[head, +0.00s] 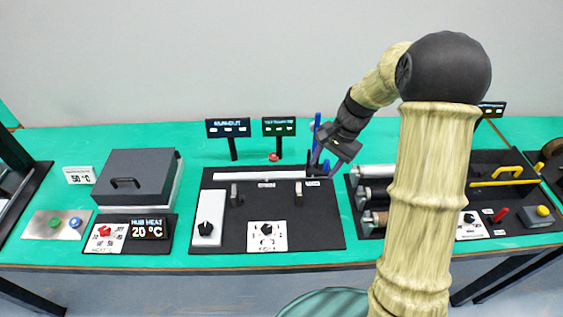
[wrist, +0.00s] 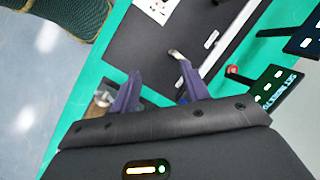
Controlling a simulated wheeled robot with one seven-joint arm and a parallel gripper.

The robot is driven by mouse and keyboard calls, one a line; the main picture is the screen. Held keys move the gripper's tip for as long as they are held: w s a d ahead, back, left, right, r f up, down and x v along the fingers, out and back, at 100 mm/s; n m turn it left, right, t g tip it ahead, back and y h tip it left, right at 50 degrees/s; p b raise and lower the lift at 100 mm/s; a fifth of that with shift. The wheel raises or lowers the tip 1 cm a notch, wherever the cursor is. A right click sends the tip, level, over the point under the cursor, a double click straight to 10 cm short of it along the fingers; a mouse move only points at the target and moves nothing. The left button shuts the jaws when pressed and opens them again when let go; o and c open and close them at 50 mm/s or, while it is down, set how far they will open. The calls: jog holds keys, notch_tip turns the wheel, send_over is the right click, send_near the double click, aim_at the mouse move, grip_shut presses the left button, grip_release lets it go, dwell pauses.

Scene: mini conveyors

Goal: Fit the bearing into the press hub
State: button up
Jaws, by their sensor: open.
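My gripper (head: 320,166) is over the back right corner of the middle black board (head: 330,232) in the head view. In the wrist view its two dark blue fingers (wrist: 160,72) are spread apart with nothing between them. I cannot pick out a bearing or a press hub for sure in either view. The hub heat station at the left has a grey lidded box (head: 133,176), lid down, and a display (head: 148,229) reading 20 °C.
At the right are rollers (head: 376,171) and a yellow handle (head: 500,181).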

jog(key=s+d+f+n+t+h+b, duration=0.1)
jog(key=s+d+f+n+b, duration=0.1)
jog(key=s+f+b, duration=0.3)
jog(key=s+d+f+n+t+h+b, duration=0.2)
jog(key=s+f+n+b, duration=0.3)
jog(key=s, duration=0.6)
jog(key=shift+s+d+f+n+t+h+b, duration=0.35)
jog(key=shift+f+b, duration=0.2)
jog(key=shift+b, duration=0.7)
jog(key=shift+c, duration=1.1)
